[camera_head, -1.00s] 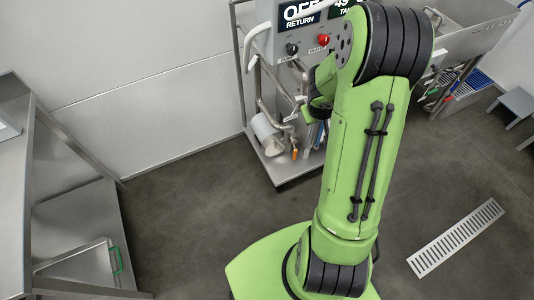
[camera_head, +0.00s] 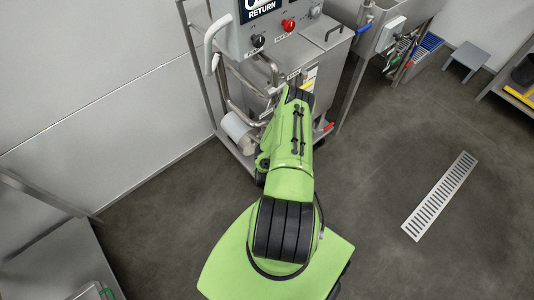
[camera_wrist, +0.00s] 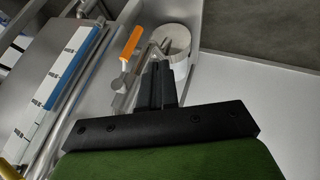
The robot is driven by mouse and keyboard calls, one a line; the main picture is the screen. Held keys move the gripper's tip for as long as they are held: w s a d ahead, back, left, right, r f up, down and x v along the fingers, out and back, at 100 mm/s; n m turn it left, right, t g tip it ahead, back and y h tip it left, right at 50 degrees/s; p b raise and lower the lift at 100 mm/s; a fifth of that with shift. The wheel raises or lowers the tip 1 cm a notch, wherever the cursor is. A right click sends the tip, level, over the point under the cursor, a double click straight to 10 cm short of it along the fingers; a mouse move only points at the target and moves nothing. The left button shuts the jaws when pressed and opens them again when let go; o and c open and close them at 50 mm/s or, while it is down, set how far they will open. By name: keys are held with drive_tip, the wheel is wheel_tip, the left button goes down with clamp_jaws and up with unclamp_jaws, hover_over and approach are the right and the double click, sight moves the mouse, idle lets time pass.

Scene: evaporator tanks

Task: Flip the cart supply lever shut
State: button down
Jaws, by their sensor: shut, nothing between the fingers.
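A lever with an orange handle (camera_wrist: 130,42) shows in the wrist view, left of and beyond my fingertips. It has a metal stem at its lower end and looks like the cart supply lever, though I cannot read a label on it. My gripper (camera_wrist: 158,68) is shut and empty, its black fingers pointing toward a pipe fitting and apart from the orange handle as far as I can see. In the head view my green arm reaches down to the cart (camera_head: 236,48) and hides the gripper and the orange lever.
A white cylinder (camera_wrist: 172,42) sits just beyond my fingertips; it also shows in the head view (camera_head: 238,130). Metal pipes (camera_wrist: 62,125) and labelled plates lie left. A red handle (camera_head: 328,127) is low on the cart's right. Open floor with a drain grate (camera_head: 440,196) lies right.

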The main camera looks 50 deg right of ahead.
drive_tip(key=w+d+f+b, duration=0.3)
drive_tip(key=d+f+b, duration=0.4)
drive_tip(key=d+f, duration=0.1)
drive_tip(key=shift+w+d, duration=0.3)
drive_tip(key=shift+d, duration=0.1)
